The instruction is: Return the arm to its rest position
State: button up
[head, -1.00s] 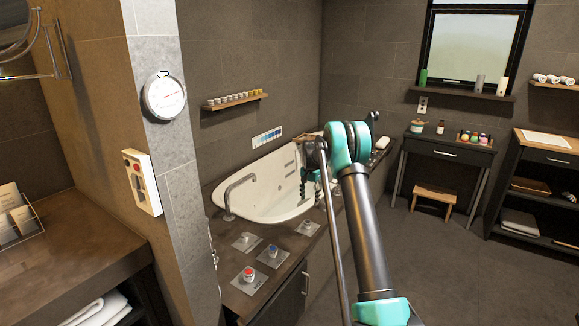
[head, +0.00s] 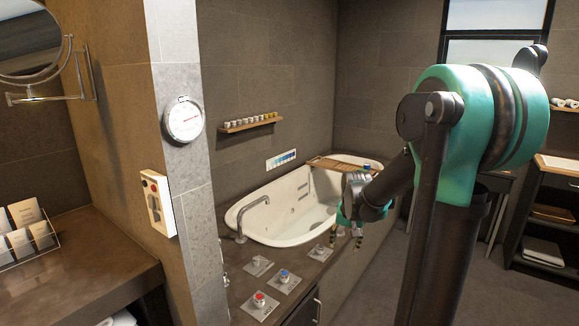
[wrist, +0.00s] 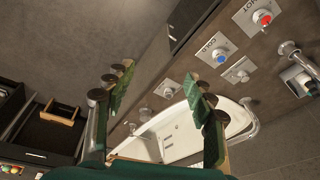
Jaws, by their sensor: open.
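My arm, dark grey with teal joints, fills the right of the head view, its big elbow joint raised close to the camera. My gripper (head: 358,232) hangs at the arm's far end beside the tub's near rim, fingers pointing down. In the wrist view my gripper (wrist: 158,115) has its two green fingers spread apart with nothing between them. The white bathtub (head: 262,216) lies behind it in the head view and shows between and below the fingers in the wrist view (wrist: 182,140).
Red (head: 260,299) and blue (head: 284,275) knobs sit on the dark tub counter near the tap (head: 238,207). A tiled pillar (head: 185,75) with a round dial (head: 184,120) stands left of my arm. A wooden tray (head: 345,165) spans the tub. Open shelves (head: 545,215) stand at right.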

jog(key=s+f+n, duration=0.1)
jog(key=s+f, duration=0.2)
jog(key=s, duration=0.7)
jog(key=s+f+n+t, duration=0.1)
jog(key=s+f, duration=0.2)
jog(key=s, duration=0.8)
jog(key=shift+d+n, duration=0.35)
jog(key=shift+n, duration=0.05)
